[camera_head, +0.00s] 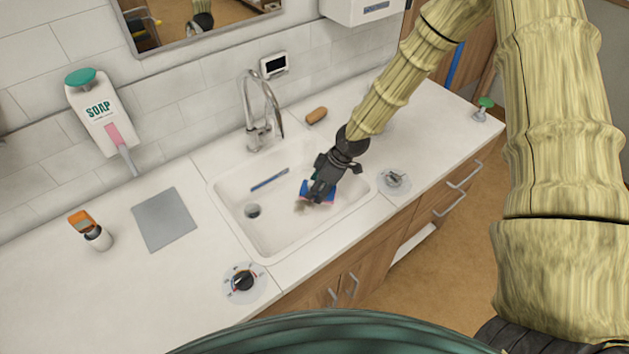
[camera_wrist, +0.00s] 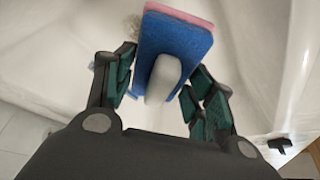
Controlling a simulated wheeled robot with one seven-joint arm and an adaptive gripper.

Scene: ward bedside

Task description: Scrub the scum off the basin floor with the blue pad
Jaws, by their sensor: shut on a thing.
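The blue pad (camera_head: 318,193) is down in the white basin (camera_head: 285,228), in its right part. In the wrist view the pad (camera_wrist: 178,42) is a blue block with a pink layer along its far edge and a pale grey grip on top. My gripper (camera_head: 322,190) is shut on it; in the wrist view its green-lined fingers (camera_wrist: 160,85) stand on both sides of the grey grip. A brownish scum patch (camera_head: 301,206) shows on the basin floor beside the pad's left end. A small part of the scum (camera_wrist: 134,22) shows left of the pad in the wrist view. The pad hides whatever lies under it.
A blue strip (camera_head: 270,180) lies along the basin's back side, near the drain (camera_head: 252,211). The faucet (camera_head: 260,115) stands behind the basin.

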